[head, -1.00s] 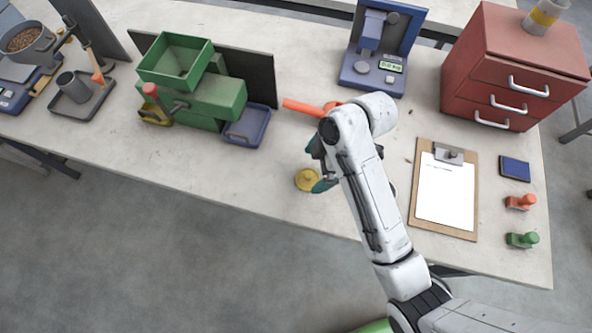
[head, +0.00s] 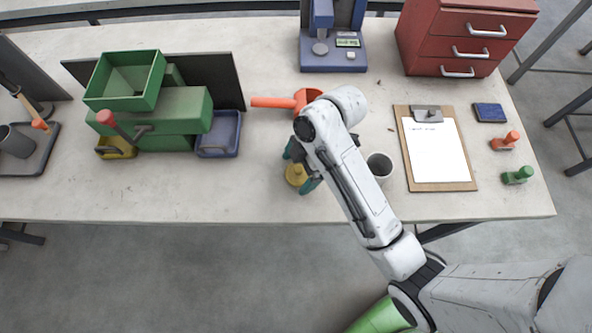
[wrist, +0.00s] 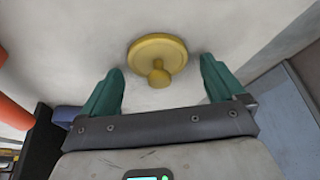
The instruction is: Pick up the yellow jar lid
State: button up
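The yellow jar lid (head: 296,174) is a round disc with a knob, lying on the table near its front edge in the head view. In the wrist view the lid (wrist: 158,56) shows at the top middle, with its knob pointing towards my gripper. My gripper (wrist: 162,82) is open, with its green fingers apart on either side of the knob and not touching it. In the head view my gripper (head: 303,172) is at the lid, partly hidden by my arm.
An orange scoop (head: 280,102) lies behind the lid. A grey cup (head: 380,166) stands right of my arm, near the clipboard (head: 466,184). A blue tray (head: 230,150) and green machine (head: 180,105) are to the left. The table front between tray and lid is clear.

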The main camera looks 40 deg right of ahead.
jog(key=c, duration=0.9)
jog(key=shift+c, duration=0.2)
